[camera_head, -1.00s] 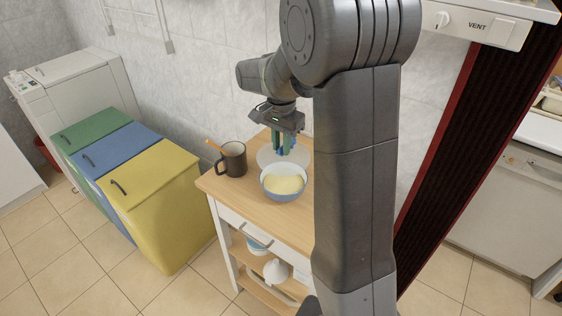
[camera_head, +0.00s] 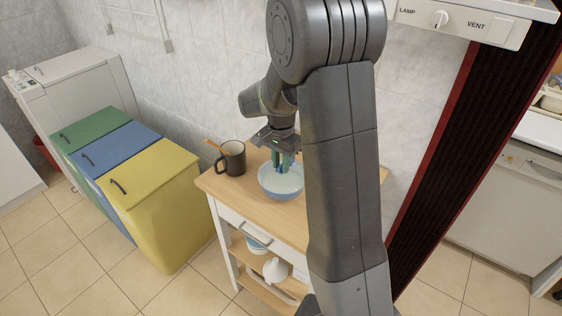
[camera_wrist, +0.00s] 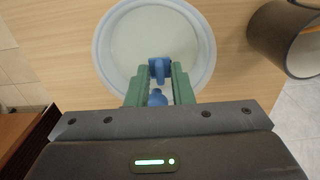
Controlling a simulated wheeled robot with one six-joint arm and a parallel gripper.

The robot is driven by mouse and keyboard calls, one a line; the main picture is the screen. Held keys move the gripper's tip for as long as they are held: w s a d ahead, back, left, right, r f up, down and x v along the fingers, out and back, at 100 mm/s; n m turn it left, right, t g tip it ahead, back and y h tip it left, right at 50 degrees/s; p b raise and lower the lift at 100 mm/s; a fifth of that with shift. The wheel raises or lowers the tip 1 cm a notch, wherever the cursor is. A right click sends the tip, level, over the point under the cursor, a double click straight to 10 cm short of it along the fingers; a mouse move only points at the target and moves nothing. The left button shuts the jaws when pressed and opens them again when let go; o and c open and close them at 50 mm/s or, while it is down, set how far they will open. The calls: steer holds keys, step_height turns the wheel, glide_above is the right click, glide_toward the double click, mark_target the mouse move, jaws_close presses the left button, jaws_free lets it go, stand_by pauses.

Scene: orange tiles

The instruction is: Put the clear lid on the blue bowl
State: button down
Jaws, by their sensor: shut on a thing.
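The blue bowl (camera_head: 279,190) stands on the wooden top of a small cart. The clear lid (camera_head: 291,178) is over the bowl's opening, and it shows as a pale round disc with a blue knob in the wrist view (camera_wrist: 125,52). My gripper (camera_head: 284,164) is above the bowl, pointing down, its green fingers shut on the lid's blue knob (camera_wrist: 159,72). In the wrist view the lid covers most of the bowl below it. I cannot tell whether the lid rests fully on the rim.
A dark mug (camera_head: 232,158) with a wooden stick in it stands left of the bowl, near the wall. The cart top (camera_head: 233,188) is bare in front of the mug. Green, blue and yellow bins (camera_head: 150,180) stand on the floor to the left.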

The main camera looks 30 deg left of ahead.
mark_target(281, 166)
steer(key=shift+f, duration=0.2)
steer(key=c, duration=1.3)
jaws_free()
steer(key=shift+r, duration=0.15)
step_height(281, 166, up, 13)
steer(key=shift+f, duration=0.1)
